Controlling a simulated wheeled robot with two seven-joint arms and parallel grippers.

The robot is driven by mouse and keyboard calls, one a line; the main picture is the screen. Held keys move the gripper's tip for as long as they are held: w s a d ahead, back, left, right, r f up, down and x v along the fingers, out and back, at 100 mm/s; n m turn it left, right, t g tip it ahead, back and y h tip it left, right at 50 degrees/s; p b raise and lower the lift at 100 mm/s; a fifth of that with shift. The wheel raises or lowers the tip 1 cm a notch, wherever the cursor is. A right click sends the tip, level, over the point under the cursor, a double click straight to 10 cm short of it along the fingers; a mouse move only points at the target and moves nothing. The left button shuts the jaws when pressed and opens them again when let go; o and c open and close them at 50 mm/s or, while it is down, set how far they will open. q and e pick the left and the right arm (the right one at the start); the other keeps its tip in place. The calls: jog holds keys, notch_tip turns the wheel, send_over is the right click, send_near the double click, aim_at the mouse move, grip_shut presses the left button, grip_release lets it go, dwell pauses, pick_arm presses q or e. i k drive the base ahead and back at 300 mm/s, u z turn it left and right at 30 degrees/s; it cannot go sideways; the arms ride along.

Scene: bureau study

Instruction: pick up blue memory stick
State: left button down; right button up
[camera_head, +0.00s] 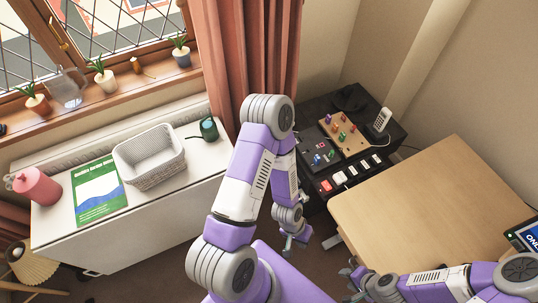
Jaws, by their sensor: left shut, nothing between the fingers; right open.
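A small blue item (317,159), too small to identify surely as the memory stick, stands on a dark board on top of the black cabinet (312,202). Small green items are close beside it. A wooden board (353,143) with several coloured upright pieces is just behind it. My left gripper (290,243) is shut and empty, hanging low in front of the cabinet and well away from the blue item. My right gripper (346,274) is open and empty, low by the front of the wooden desk.
A cordless phone (381,121) stands at the cabinet's right. A row of light and red blocks (340,178) lies along its front. The wooden desk (430,200) is mostly bare.

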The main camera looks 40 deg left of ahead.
aim_at(317, 159)
jog(key=u, duration=0.35)
jog(key=k, duration=0.4)
jog(key=u, duration=0.35)
jog(key=i, duration=0.5)
